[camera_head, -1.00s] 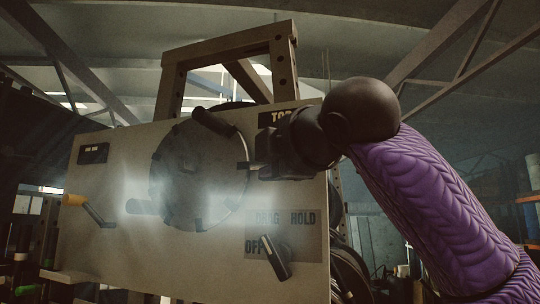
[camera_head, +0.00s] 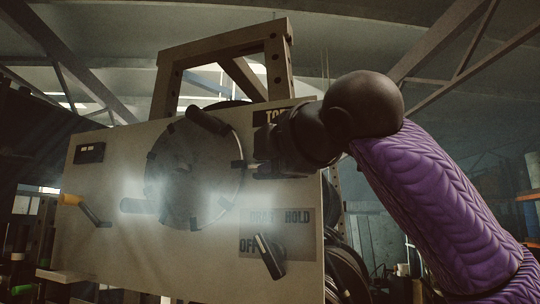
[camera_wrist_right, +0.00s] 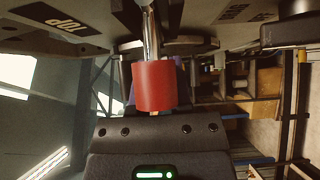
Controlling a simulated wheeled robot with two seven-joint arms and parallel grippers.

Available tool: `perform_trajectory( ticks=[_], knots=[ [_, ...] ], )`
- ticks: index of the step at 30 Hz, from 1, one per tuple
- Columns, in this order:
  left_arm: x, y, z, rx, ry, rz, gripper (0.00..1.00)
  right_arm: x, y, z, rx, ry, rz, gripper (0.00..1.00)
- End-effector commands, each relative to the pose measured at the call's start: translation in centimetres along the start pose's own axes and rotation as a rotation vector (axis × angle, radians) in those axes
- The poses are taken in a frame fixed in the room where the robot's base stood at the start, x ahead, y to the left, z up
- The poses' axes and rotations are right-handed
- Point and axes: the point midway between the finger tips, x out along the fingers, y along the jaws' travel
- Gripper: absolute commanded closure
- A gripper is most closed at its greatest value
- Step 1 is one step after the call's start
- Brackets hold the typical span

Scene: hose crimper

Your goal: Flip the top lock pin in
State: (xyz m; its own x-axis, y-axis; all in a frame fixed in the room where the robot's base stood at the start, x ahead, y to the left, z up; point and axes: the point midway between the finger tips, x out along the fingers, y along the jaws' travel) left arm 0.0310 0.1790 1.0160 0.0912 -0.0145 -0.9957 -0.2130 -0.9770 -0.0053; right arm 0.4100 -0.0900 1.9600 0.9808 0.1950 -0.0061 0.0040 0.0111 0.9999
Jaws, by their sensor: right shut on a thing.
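The top lock pin shows in the right wrist view as a red cylindrical knob (camera_wrist_right: 155,86) on a shiny metal rod. The black "TOP" label (camera_head: 273,117) sits at the panel's upper right in the head view, and it also shows upside down in the right wrist view (camera_wrist_right: 63,25). My right gripper (camera_head: 262,152) is at the panel's right side, just below this label, and is shut on the red knob. In the head view the gripper hides the knob. My left gripper is in neither view.
The beige panel (camera_head: 105,185) carries a large round grey disc (camera_head: 190,172) with dark blocks on its rim. A black selector lever (camera_head: 267,255) is at lower right, by the "OFF" and "HOLD" labels. An orange-handled crank (camera_head: 85,207) sticks out at left. A brown frame (camera_head: 225,45) rises behind.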

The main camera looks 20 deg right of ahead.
Motion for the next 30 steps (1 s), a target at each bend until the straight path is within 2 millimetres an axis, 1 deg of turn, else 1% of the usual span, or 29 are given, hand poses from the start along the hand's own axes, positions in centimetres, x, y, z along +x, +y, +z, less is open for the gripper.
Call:
perform_trajectory(
  ticks=[1,10,12,15,17,18,20,21,23,24,25,26,30],
  knots=[
    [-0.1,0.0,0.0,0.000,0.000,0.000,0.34,-0.2,0.4,0.7,0.008,-0.017,0.009,1.00],
    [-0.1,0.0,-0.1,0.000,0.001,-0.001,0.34,-0.2,0.4,0.7,0.008,-0.016,0.010,1.00],
    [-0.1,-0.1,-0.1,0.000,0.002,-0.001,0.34,0.2,0.4,0.3,0.008,-0.014,0.010,1.00],
    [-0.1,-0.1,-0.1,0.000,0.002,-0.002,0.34,1.3,0.4,-0.8,0.008,-0.012,0.009,1.00],
    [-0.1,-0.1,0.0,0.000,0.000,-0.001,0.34,1.1,0.5,-0.7,0.008,-0.014,0.012,0.88],
    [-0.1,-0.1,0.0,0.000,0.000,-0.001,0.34,1.2,0.5,-0.7,0.008,-0.014,0.011,0.80],
    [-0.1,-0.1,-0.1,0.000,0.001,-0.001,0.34,1.2,0.4,-0.6,0.007,-0.015,0.008,0.67],
    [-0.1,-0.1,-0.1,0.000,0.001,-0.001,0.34,1.2,0.3,-0.6,0.007,-0.015,0.006,0.58],
    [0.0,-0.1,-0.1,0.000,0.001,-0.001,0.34,1.3,0.2,-0.7,0.007,-0.015,0.004,0.46],
    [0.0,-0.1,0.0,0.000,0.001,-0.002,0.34,1.3,0.2,-0.7,0.006,-0.015,0.003,0.37],
    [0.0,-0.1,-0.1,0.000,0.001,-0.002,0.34,1.3,0.2,-0.7,0.006,-0.015,0.003,0.31],
    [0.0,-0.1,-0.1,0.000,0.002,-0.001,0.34,1.3,0.2,-0.7,0.006,-0.015,0.003,0.29],
    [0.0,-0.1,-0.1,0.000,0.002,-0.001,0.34,1.3,0.1,-0.7,0.006,-0.015,0.002,0.29]
  ],
)
